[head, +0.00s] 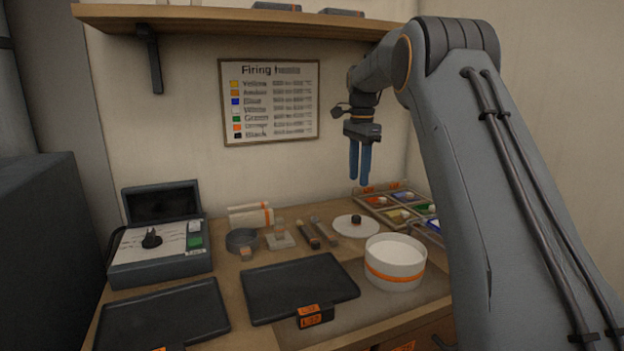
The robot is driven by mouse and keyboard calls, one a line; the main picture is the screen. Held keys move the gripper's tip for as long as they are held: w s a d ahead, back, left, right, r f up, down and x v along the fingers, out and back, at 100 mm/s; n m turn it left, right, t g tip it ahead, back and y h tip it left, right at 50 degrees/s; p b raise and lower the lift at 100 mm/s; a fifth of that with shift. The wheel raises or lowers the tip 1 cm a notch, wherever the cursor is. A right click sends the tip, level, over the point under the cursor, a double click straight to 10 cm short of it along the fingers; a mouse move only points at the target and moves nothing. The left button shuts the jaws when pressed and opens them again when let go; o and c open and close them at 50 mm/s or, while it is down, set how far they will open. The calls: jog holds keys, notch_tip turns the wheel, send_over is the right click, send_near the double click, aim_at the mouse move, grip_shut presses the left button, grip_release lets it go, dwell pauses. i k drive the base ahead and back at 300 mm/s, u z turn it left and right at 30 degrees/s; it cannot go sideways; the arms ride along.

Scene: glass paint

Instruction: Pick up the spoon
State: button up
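My gripper (359,182) hangs in the air in front of the wall, above the back of the workbench, with its two blue fingers pointing down. The fingers look close together from this angle, and I cannot tell whether they are open. Nothing shows between them. Two slim tools lie side by side on the bench, below and to the left of my gripper: a darker one (307,236) and a greyer one (323,231). Either could be the spoon; they are too small and blurred to tell. My gripper is well apart from both.
A white bowl with an orange band (394,277) stands right of two black trays (298,287) (165,316). A white disc (356,226) and a paint tray (377,209) lie behind it. A dark ring-shaped dish (242,240) and control box (160,254) stand left. A shelf (250,20) hangs above.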

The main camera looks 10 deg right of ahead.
aim_at(332, 240)
jog(key=k, duration=1)
